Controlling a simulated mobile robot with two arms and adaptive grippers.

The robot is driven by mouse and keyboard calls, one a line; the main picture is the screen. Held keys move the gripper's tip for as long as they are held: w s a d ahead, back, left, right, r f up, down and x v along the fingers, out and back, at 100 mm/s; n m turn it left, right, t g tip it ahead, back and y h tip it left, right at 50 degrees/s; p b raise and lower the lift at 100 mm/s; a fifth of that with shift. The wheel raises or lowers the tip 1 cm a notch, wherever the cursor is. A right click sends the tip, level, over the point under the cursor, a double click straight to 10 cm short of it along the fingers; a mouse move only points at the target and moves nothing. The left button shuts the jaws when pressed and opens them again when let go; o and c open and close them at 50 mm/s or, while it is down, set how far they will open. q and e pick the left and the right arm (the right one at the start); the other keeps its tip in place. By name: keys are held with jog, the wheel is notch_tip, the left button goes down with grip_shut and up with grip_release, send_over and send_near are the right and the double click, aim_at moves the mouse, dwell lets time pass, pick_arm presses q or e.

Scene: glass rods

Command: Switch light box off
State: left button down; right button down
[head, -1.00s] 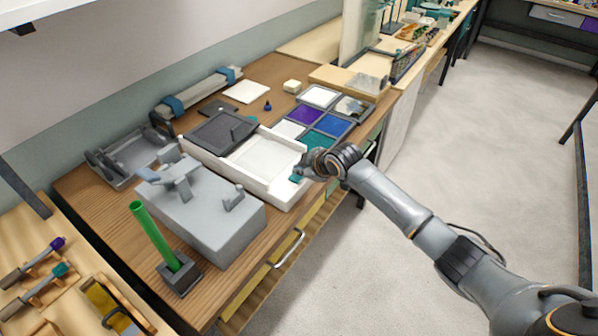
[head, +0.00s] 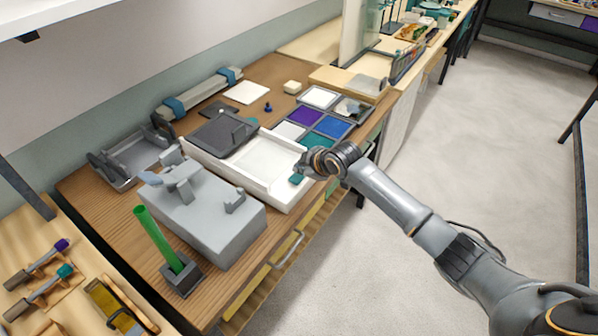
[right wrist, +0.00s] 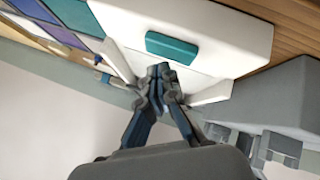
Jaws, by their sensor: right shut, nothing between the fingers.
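The light box (head: 280,192) is a low white box on the wooden bench, with a pale panel (head: 262,160) on top. I cannot tell for sure whether the panel is lit. A teal rocker-like switch (head: 297,180) sits at the box's right front end; in the right wrist view the teal switch (right wrist: 171,49) shows whole on the white face. My right gripper (head: 305,170) is at that end of the box. In the right wrist view my right gripper (right wrist: 160,70) is shut and empty, its tips just below the switch. Contact is unclear. My left gripper is out of view.
A grey block-shaped device (head: 215,220) stands left of the light box. A green rod (head: 158,236) leans in a dark holder in front. Coloured glass tiles (head: 305,117) lie behind the gripper. The floor to the right is clear.

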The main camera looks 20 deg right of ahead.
aim_at(300, 177)
notch_tip(300, 177, up, 5)
jog(key=p, duration=0.4)
jog(key=shift+r+p, duration=0.2)
jog(key=shift+p, duration=0.1)
dwell(0.9)
